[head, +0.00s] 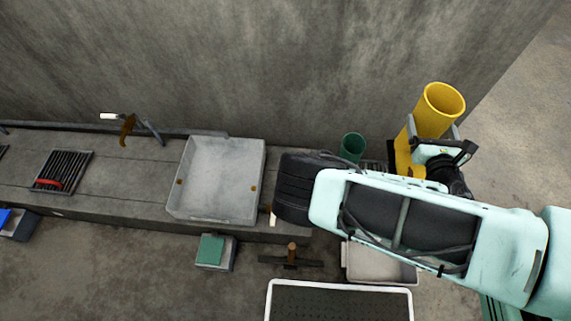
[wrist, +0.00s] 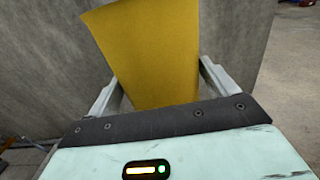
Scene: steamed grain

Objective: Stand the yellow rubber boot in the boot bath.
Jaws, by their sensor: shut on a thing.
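The yellow rubber boot (head: 438,112) is at the right end of the ledge, its open top facing up. Its shaft also fills the middle of the wrist view (wrist: 150,50). My gripper (wrist: 160,85) is shut on the shaft, one finger on each side. In the head view my gripper (head: 436,134) and arm cover part of the boot's lower end, and I cannot tell whether it touches the ledge. A shallow white-rimmed tray with a dark textured floor (head: 340,300) lies on the ground at the bottom; it looks like the boot bath.
A grey square basin (head: 215,180) sits on the concrete ledge (head: 110,175). A green cup (head: 353,146) stands near the boot. A pale tray (head: 375,265), partly under my arm, a wooden-handled tool (head: 291,258) and a green-topped block (head: 214,251) are on the floor. A wall stands behind.

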